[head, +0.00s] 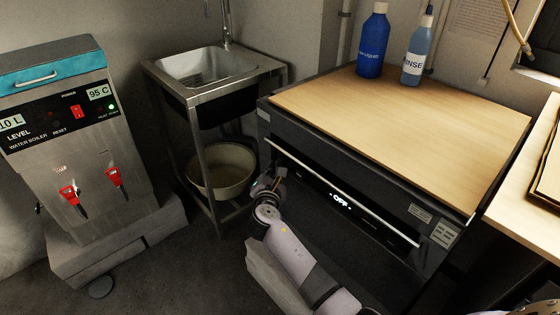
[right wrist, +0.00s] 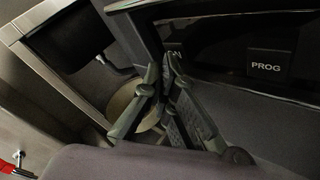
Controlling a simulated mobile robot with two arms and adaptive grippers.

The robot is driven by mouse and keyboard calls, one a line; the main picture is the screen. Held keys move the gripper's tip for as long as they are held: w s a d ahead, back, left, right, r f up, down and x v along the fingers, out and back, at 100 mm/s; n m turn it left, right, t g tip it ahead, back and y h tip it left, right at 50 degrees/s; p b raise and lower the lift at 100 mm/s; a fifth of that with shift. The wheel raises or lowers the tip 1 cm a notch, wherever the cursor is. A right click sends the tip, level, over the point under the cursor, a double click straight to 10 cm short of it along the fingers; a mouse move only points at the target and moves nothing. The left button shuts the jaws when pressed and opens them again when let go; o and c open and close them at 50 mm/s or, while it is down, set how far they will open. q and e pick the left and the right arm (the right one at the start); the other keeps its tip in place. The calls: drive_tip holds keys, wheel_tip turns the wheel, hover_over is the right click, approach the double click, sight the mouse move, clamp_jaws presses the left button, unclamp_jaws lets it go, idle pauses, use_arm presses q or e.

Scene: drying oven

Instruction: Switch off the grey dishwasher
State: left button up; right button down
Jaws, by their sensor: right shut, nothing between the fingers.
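The dark grey dishwasher (head: 318,148) stands under a wooden top in the head view. Its front has a long pale handle bar and a black strip with a lit display (head: 341,200) reading "OFF". My right gripper (head: 275,178) is in front of the left end of the dishwasher's front. Its fingers are together with nothing between them. In the right wrist view the gripper (right wrist: 173,62) points at the left end of the dark panel, and a button marked "PROG" (right wrist: 267,65) is to its right. I cannot tell whether the fingertips touch the panel. My left gripper is not in view.
A steel sink (head: 207,68) with a pale basin (head: 222,170) below stands left of the dishwasher. A water boiler (head: 78,140) is at the far left. A blue bottle (head: 372,45) and a rinse bottle (head: 415,55) stand at the back of the otherwise clear wooden top.

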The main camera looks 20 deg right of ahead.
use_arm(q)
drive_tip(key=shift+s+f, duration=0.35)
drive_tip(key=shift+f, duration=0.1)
use_arm(e)
drive_tip(key=shift+a, duration=0.15)
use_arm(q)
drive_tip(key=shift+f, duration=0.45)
use_arm(e)
drive_tip(key=a, duration=0.1)
drive_tip(key=s+a, duration=0.1)
drive_tip(key=a, duration=0.1)
drive_tip(key=s+a, duration=0.1)
drive_tip(key=a, duration=0.1)
drive_tip(key=shift+a, duration=0.25)
drive_tip(key=shift+f, duration=0.1)
